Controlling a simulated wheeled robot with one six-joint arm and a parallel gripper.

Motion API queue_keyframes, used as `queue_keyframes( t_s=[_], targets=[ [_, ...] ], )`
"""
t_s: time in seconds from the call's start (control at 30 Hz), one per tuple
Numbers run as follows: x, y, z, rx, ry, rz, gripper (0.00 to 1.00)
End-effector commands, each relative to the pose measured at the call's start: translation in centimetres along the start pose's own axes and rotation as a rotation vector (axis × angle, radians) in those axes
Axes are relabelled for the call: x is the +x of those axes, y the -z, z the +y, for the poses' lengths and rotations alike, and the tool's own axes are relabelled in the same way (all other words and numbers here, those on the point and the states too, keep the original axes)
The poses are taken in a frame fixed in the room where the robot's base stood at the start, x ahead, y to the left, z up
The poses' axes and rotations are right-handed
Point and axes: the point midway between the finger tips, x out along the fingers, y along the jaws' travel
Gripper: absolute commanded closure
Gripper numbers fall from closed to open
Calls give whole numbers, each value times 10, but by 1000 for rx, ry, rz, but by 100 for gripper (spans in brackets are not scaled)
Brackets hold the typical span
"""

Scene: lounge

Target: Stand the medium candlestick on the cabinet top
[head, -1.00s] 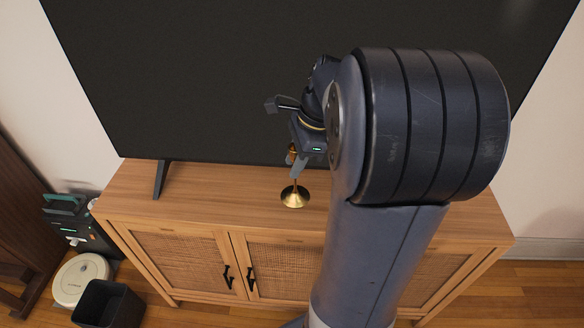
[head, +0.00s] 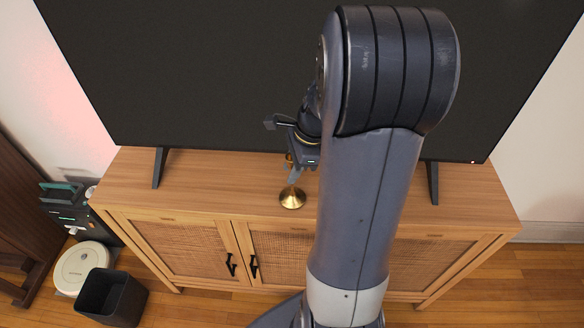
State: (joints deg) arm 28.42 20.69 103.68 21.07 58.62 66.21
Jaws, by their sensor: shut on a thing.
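The medium candlestick (head: 292,199) is brass with a round flared base and a thin stem. It is upright over the cabinet top (head: 230,187), near the front edge and left of my arm. I cannot tell whether its base touches the wood. My gripper (head: 293,172) is shut on its upper part, which the fingers mostly hide. My arm covers the cabinet top to the right of the candlestick.
A large dark television (head: 200,70) stands behind on legs (head: 160,168). The cabinet top left of the candlestick is clear. A black bin (head: 111,297), a round robot vacuum (head: 82,268) and a dark machine (head: 66,212) are on the floor at left.

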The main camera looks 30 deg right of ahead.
Motion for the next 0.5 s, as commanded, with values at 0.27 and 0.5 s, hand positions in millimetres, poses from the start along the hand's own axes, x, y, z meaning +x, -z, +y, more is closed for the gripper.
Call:
queue_keyframes(
  t_s=[0.27, 0.5],
  targets=[
    [1, 0, 0, 0, 2, 0, 100],
    [4, 1, 0, 0, 0, 0, 62]
  ],
)
